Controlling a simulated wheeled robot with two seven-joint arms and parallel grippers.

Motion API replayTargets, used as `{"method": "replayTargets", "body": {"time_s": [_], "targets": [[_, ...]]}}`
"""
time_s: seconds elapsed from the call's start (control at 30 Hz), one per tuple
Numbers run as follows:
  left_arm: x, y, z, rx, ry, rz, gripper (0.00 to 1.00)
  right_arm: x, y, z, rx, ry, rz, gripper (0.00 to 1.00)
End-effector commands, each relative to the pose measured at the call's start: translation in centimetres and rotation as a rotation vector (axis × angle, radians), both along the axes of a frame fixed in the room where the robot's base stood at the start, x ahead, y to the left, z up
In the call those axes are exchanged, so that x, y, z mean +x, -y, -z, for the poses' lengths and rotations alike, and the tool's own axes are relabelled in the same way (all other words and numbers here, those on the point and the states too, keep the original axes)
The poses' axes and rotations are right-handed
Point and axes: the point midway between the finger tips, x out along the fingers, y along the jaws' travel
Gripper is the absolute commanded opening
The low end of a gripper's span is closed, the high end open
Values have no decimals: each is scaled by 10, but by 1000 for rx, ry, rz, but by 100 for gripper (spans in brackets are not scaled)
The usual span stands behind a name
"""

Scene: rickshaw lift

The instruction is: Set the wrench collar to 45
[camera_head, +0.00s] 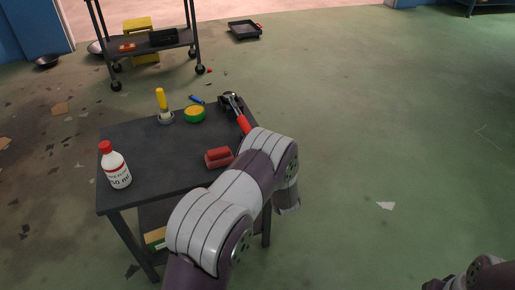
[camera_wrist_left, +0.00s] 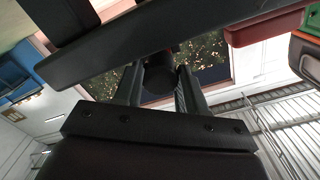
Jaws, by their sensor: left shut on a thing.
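The wrench (camera_head: 234,106), with a dark metal head and a red handle, lies at the right end of the dark table in the head view. My left forearm covers the rest of its handle, and the collar cannot be made out. My left gripper is hidden behind that arm in the head view. In the left wrist view, my left gripper (camera_wrist_left: 160,84) has its two fingers shut on a dark round thing (camera_wrist_left: 158,74). I cannot tell whether this is part of the wrench. My right gripper is out of view; only a bit of my right arm shows at bottom right.
A shelf cart (camera_head: 150,45) stands behind. Floor to the right is clear.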

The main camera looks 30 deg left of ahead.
Motion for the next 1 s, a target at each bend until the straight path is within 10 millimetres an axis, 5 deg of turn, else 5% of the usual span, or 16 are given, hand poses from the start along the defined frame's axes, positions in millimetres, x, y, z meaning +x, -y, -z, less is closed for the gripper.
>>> {"method": "replayTargets", "body": {"time_s": [0.2,0.23,0.3,0.67,1.0], "targets": [[0,0,0,-1,-1,2,10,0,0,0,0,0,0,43],[0,0,0,-1,-1,2,44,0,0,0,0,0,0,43],[0,0,0,-1,-1,2,66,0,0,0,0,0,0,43],[-4,6,-2,-1,-1,3,66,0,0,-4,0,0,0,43],[-59,71,-6,-1,-2,6,66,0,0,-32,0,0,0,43]]}}
